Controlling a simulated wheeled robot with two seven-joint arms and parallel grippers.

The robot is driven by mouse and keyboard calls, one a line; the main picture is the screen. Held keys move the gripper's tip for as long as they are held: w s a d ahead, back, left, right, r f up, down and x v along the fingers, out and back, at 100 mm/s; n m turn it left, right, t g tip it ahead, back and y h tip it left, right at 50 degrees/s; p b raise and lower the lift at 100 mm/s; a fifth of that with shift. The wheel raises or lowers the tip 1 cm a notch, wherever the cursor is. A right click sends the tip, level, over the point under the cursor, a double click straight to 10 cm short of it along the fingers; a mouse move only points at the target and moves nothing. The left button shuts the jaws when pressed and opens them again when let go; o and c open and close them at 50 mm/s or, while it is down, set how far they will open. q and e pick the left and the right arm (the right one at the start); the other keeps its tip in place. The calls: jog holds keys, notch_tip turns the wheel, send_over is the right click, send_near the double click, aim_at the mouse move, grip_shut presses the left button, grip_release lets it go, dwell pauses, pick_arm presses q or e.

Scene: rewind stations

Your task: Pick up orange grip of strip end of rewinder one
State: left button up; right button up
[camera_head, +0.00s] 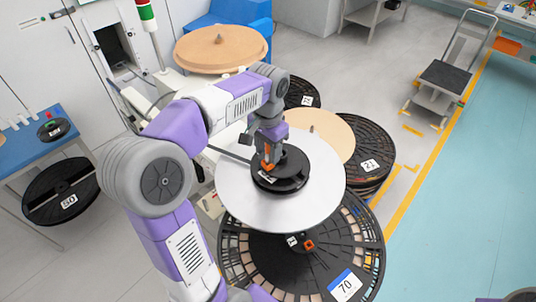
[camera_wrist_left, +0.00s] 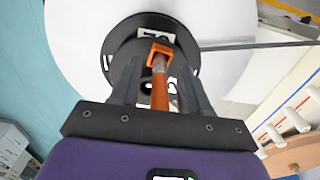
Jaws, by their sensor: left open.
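The orange grip (camera_head: 267,156) is over the black hub (camera_head: 291,177) of the rewinder's round pale disc (camera_head: 237,191). In the left wrist view the orange grip (camera_wrist_left: 161,54) has a square loop at the far end and a shaft running back toward the gripper. My left gripper (camera_wrist_left: 157,78) is open, with its two dark fingers on either side of the grip; I cannot tell whether they touch it. In the head view this gripper points down at the hub and partly hides the grip. A dark strip (camera_wrist_left: 250,45) runs sideways from the hub. My right gripper is not in view.
A large black reel labelled 70 (camera_head: 357,256), with another orange piece (camera_head: 308,244), lies below the disc. A reel stack labelled 21 (camera_head: 375,149) stands to the right. A blue table (camera_head: 45,142) is at left, a cart (camera_head: 446,77) at upper right. The right floor is mostly clear.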

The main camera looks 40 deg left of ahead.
pick_arm(q)
jog(key=shift+c, duration=0.3)
grip_shut()
